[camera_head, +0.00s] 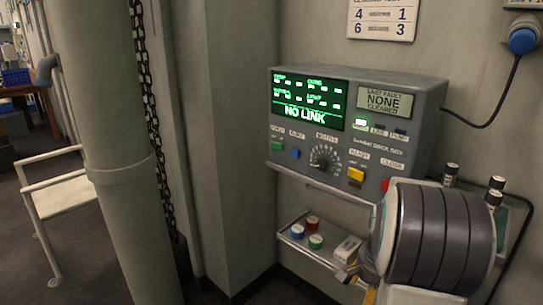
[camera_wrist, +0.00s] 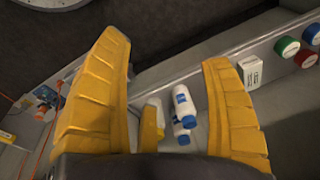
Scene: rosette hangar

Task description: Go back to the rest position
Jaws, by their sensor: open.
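My gripper (camera_wrist: 165,52) shows in the wrist view as two yellow ribbed fingers spread wide apart. It is open, with nothing gripped between the fingers. Two white bottles with blue parts (camera_wrist: 184,104) show in the gap, on a grey surface beyond the fingers. In the head view, small yellow parts show at the lower right beside the shelf, but the fingers are mostly hidden there. The rest position itself is not marked in either view.
A grey control panel (camera_head: 350,125) reading "NO LINK" is on the wall. Below it, a narrow shelf (camera_head: 325,258) holds red, green and blue-capped items and a white box (camera_head: 348,248). A thick pipe (camera_head: 122,165), a hanging chain (camera_head: 150,110) and a white chair-like frame (camera_head: 62,195) are left.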

